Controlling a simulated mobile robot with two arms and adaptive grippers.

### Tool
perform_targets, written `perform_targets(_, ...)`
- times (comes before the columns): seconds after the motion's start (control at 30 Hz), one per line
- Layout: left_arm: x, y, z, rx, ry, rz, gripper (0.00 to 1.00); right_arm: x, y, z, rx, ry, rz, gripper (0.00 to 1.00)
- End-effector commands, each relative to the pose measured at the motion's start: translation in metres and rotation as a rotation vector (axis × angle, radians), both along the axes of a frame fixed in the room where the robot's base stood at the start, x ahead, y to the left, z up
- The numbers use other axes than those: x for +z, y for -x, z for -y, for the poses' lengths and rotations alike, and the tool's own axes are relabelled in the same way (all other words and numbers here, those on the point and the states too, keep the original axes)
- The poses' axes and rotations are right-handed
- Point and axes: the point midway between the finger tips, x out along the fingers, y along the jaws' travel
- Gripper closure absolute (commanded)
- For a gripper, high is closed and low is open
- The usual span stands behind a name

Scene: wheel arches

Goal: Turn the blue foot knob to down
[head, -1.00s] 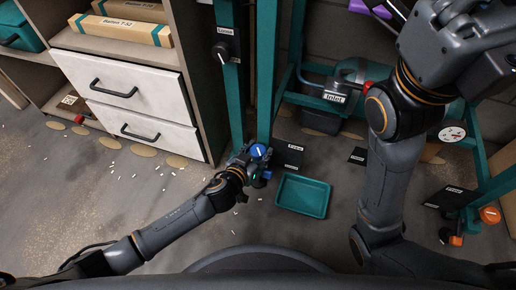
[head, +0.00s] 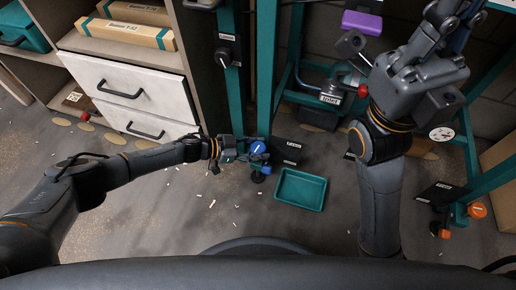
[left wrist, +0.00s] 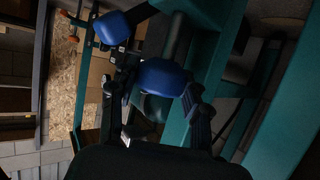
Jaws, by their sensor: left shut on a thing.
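The blue foot knob (head: 258,147), with a white mark on top, sits at the foot of a teal post, low near the floor. A smaller blue piece shows just below it in the head view. My left gripper (head: 242,150) comes in from the left and is shut on this knob. In the left wrist view the blue knob (left wrist: 160,78) sits between the dark fingers, its far side hidden. A second blue part (left wrist: 111,27) shows beyond it. My right gripper (head: 455,18) is at the upper right, away from the knob; its fingertips are not clear.
A teal tray (head: 300,189) lies on the floor right of the knob. A white-drawer cabinet (head: 135,90) stands at the left. An orange knob (head: 477,210) is on another foot at the far right. A dark labelled plate (head: 287,150) is beside the blue knob.

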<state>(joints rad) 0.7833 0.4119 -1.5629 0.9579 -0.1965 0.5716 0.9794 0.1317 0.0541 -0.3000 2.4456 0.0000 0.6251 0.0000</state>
Motion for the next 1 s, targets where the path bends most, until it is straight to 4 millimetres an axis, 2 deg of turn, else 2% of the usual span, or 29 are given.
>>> perform_targets(0.4,-0.002,-0.001,-0.001,-0.165,-0.002,0.000,0.84,0.007,0.009,-0.002,-0.004,0.004,0.061,1.00)
perform_targets(0.9,-0.001,-0.001,0.000,-0.184,-0.002,0.001,0.84,0.010,0.010,-0.002,-0.003,0.005,0.069,1.00)
perform_targets(0.93,-0.001,-0.001,0.000,-0.183,-0.002,0.001,0.51,0.010,0.010,-0.002,-0.003,0.005,0.069,1.00)
perform_targets(1.0,-0.001,-0.001,0.000,-0.184,-0.002,0.001,0.36,0.010,0.010,-0.002,-0.003,0.005,0.069,1.00)
